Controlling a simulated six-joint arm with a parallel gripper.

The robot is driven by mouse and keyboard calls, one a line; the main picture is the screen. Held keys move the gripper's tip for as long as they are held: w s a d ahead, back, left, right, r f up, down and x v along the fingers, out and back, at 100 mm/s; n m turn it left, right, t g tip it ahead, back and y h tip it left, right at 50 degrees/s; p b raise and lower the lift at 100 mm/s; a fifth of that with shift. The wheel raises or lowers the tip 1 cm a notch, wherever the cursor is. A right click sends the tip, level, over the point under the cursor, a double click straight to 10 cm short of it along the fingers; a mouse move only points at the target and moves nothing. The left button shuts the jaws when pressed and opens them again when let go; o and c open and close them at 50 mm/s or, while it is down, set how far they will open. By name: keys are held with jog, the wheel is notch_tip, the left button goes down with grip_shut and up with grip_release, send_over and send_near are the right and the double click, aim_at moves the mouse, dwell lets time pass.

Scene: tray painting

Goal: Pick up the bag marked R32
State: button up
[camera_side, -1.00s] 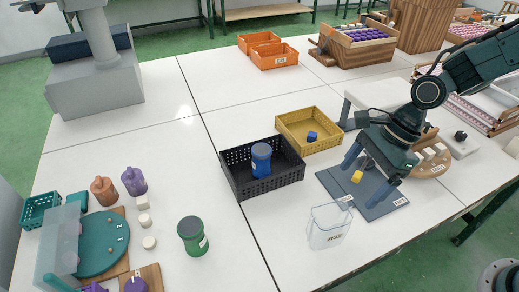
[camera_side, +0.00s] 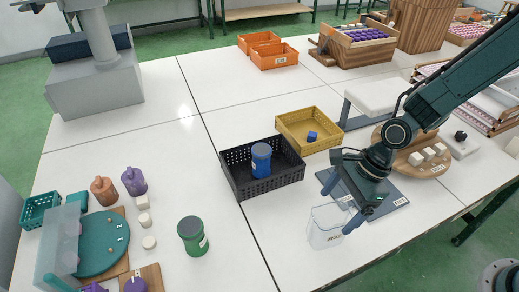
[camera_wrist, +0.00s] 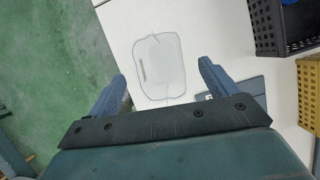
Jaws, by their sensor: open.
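A clear bag (camera_side: 325,232) stands upright on the white table, with a small label on its front that is too small to read surely. It also shows from above in the wrist view (camera_wrist: 158,70), as a pale rounded outline with dark marks on its left side. My gripper (camera_side: 340,206) is open and above the bag, its fingers pointing down. In the wrist view my gripper (camera_wrist: 161,72) has its two blue fingers apart, one on each side of the bag's lower part, with nothing held. How far the fingertips are above the bag is hard to tell.
A blue-grey mat (camera_side: 393,205) lies right of the bag, partly hidden by my gripper. A black crate (camera_side: 240,180) with a blue jar (camera_side: 261,160) stands behind left. A yellow crate (camera_side: 325,128) is further back. A green jar (camera_side: 192,236) stands left. Table between is clear.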

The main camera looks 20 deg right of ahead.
aim_at(328, 219)
jog(key=shift+f, duration=0.1)
jog(key=shift+x, duration=2.55)
jog(key=shift+c, duration=0.4)
jog(key=c, duration=1)
